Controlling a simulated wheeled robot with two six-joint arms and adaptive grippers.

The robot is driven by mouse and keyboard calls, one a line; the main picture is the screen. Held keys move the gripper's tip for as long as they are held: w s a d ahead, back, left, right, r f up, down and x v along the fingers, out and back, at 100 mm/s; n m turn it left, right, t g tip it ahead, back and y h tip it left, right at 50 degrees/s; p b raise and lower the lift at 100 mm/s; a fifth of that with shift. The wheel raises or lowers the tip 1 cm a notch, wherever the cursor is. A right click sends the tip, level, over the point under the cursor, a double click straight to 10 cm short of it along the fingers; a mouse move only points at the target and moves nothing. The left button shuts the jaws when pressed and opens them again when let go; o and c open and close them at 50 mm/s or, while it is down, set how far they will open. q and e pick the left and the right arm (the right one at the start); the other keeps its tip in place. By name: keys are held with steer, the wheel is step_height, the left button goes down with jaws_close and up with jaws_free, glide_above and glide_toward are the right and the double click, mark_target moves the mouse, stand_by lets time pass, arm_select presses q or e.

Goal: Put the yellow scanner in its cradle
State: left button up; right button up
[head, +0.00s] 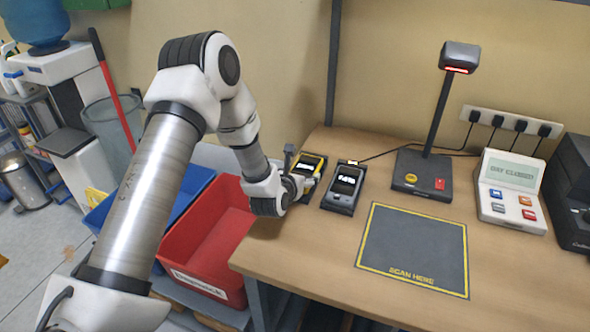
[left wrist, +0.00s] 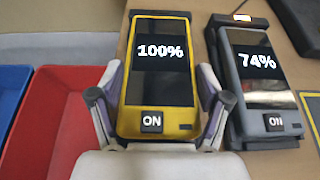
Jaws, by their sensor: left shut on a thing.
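The yellow scanner (left wrist: 160,88) fills the middle of the left wrist view, its screen reading 100% above an ON label. It also shows at the table's left back edge in the head view (head: 320,161). My left gripper (left wrist: 160,100) is shut on the scanner, one finger on each long side; in the head view the gripper (head: 303,184) partly hides it. A black cradle (left wrist: 136,14) shows past the scanner's top end, and the scanner lies lined up over it. I cannot tell whether it is fully seated. My right gripper is not in view.
A grey scanner (head: 345,187) reading 74% sits in a cradle close on the right. A scan mat (head: 413,247), lamp stand (head: 424,172) and button terminal (head: 512,190) stand farther right. Red (head: 183,262) and blue (head: 198,180) bins are below the table's left edge.

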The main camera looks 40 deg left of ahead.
arm_select(q)
steer(key=shift+w+a+f, duration=0.2)
steer(key=shift+w+f, duration=0.05)
steer(key=shift+f, duration=0.45)
steer(key=c, duration=0.3)
steer(key=shift+s+d+r, duration=0.1)
steer(key=shift+r, duration=0.1)
steer(key=shift+s+d+f, duration=0.1)
steer(key=o, duration=1.5)
steer(key=shift+c, duration=0.2)
steer(key=shift+o, duration=0.9)
steer(key=shift+f, duration=0.15)
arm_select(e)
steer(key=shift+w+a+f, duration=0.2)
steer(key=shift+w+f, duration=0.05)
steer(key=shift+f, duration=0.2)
